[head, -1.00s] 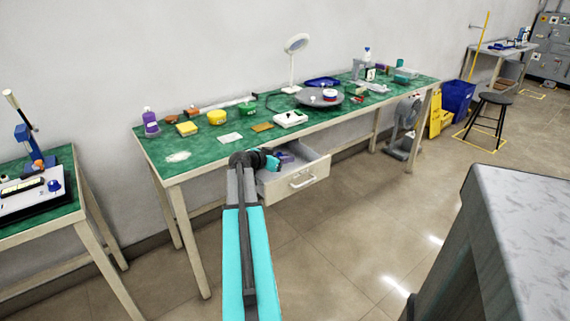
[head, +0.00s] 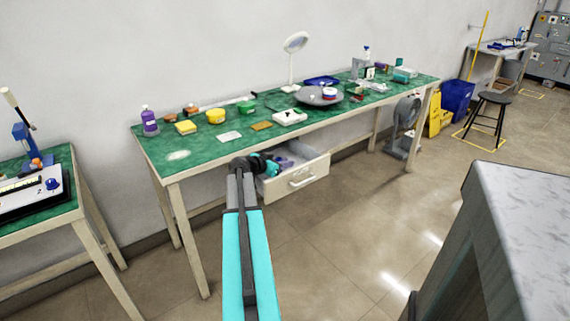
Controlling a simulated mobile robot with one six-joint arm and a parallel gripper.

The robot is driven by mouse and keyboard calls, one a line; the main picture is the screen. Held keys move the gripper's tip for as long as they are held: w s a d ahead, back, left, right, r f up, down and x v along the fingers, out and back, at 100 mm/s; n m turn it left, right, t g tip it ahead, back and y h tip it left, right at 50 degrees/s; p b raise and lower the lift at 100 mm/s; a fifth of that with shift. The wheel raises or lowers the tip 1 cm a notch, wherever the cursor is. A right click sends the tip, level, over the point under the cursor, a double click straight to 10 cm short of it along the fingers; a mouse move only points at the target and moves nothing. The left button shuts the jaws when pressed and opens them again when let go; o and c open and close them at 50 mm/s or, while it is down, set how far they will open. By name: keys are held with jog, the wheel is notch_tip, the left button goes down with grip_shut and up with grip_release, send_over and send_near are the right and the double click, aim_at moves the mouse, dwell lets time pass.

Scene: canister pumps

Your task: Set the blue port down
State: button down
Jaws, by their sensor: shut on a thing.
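My gripper (head: 275,167) is at the end of my dark and teal arm, at the open drawer (head: 308,176) under the green-topped bench. It points right, over the drawer's left part. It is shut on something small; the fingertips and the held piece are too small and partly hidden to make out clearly. I cannot pick out the blue port for certain. Some purple-blue items (head: 286,162) show inside the drawer just beyond my gripper.
The long green bench (head: 205,158) holds a purple bottle (head: 149,121), a yellow tub (head: 216,116), a white box (head: 289,117), a grey turntable (head: 318,97) and a lamp (head: 295,43). A grey-topped block (head: 520,205) stands at right. The floor between is clear.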

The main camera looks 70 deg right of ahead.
jog(key=shift+f+b, duration=0.35)
jog(key=shift+b, duration=0.15)
jog(key=c, duration=1.6)
grip_release()
jog(key=shift+r+p, duration=0.25)
jog(key=shift+p, duration=0.1)
jog(key=shift+r+p, duration=0.5)
jog(key=shift+p, duration=0.3)
jog(key=v, duration=1.2)
jog(key=shift+f+b, duration=0.1)
jog(key=shift+b, duration=0.25)
